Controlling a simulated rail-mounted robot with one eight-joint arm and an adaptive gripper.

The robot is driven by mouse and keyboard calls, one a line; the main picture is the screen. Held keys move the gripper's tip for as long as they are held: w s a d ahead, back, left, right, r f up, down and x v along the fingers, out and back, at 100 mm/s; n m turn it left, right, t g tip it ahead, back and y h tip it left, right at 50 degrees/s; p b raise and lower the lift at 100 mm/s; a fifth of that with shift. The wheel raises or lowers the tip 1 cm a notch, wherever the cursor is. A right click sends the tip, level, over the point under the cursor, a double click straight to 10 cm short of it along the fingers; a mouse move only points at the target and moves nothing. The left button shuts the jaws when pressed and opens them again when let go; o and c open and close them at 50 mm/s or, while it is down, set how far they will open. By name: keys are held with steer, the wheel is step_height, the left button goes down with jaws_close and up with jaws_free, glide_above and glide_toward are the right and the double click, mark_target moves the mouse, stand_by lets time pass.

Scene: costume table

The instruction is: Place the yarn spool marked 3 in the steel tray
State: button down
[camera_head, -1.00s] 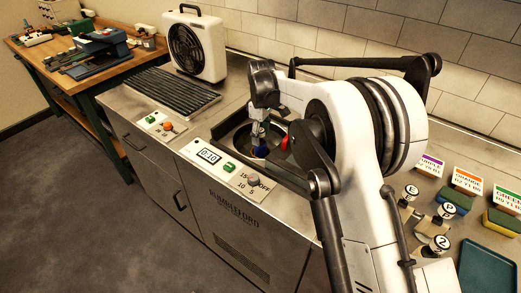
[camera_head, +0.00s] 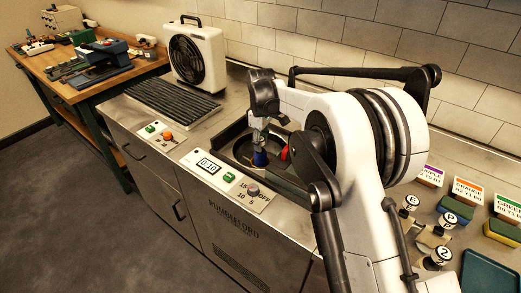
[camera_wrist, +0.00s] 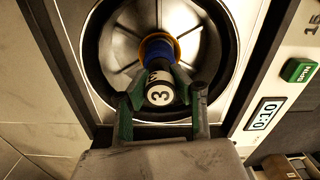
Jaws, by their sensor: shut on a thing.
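The yarn spool marked 3 (camera_wrist: 160,94) has a white-and-black numbered end and blue yarn, with a yellow-orange flange at its far end. In the wrist view my gripper (camera_wrist: 160,100) has its two green-padded fingers shut around the numbered end. In the head view my gripper (camera_head: 260,136) points down and the blue yarn (camera_head: 260,158) hangs below it, over the round basin. I cannot make out a steel tray in either view.
The basin's dark rim (camera_wrist: 87,50) surrounds a ribbed metal drum. A control panel (camera_head: 225,179) reading 0:10 lies in front. A fan (camera_head: 195,50) and ribbed black rack (camera_head: 172,103) stand left.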

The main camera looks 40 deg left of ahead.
step_height(320, 180, up, 10)
steer(key=shift+r+p, duration=1.15)
steer(key=shift+r, duration=1.6)
steer(key=shift+r+p, duration=1.5)
steer(key=shift+r, duration=1.5)
steer(key=shift+r+p, duration=0.85)
steer(key=shift+r, duration=0.7)
